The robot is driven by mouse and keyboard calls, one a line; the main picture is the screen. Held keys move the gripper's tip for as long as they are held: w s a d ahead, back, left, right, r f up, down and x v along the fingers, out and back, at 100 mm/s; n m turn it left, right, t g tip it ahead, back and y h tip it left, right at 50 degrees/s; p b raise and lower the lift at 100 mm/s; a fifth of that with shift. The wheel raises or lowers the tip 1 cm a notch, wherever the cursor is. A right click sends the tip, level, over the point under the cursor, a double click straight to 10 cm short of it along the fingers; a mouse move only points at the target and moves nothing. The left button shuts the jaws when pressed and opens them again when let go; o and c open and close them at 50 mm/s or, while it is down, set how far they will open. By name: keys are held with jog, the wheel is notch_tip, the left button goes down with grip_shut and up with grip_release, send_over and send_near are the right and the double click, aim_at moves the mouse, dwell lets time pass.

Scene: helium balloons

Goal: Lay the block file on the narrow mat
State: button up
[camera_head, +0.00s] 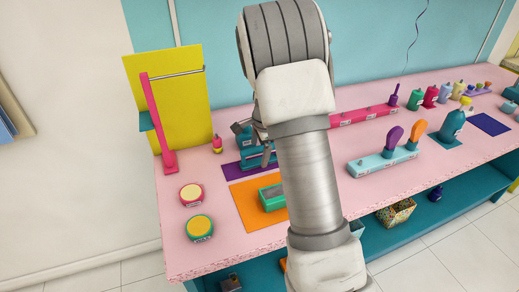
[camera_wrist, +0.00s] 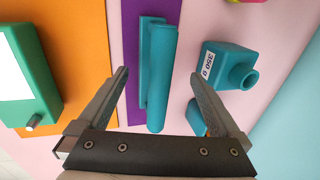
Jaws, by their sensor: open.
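The teal block file (camera_wrist: 157,75) is a long bar with a rounded ridge; in the wrist view it lies lengthwise over the purple narrow mat (camera_wrist: 133,40). Purple shows along its left side; its right side is near the mat's edge. In the head view the file (camera_head: 256,161) is partly behind my arm, over the mat (camera_head: 230,171). My gripper (camera_wrist: 160,74) is open, one finger on each side of the file, with gaps to both. It also shows in the head view (camera_head: 256,146). Whether the file rests flat is hard to tell.
A green scale (camera_head: 272,198) sits on an orange mat (camera_head: 247,212). A pink stand (camera_head: 158,125) with a rod is at the left. Pink table shows at the front left.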

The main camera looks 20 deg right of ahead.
jog(key=shift+r, duration=0.15)
jog(key=p+v, duration=0.6)
jog(key=v, duration=0.2)
jog(key=shift+s+r+p, duration=0.15)
jog(key=shift+r+p, duration=0.15)
jog(key=shift+r, duration=0.05)
dwell(0.9)
dwell(0.3)
jog(key=s+a+r+n+t+y, duration=0.1)
jog(key=s+a+r+n, duration=0.3)
jog(key=s+r, duration=0.25)
jog(key=s+a+r+n, duration=0.4)
jog(key=s+r, duration=0.1)
jog(key=r, duration=0.3)
jog(key=s+a+r+n, duration=0.1)
jog(key=s+r+n, duration=0.1)
jog(key=s+n, duration=0.3)
jog(key=s+a+r+n+t+h, duration=0.1)
jog(key=s+n, duration=0.4)
jog(key=s, duration=0.7)
jog(key=shift+s+a+r+t, duration=0.2)
jog(key=shift+a+r+t, duration=0.15)
jog(key=shift+r, duration=0.1)
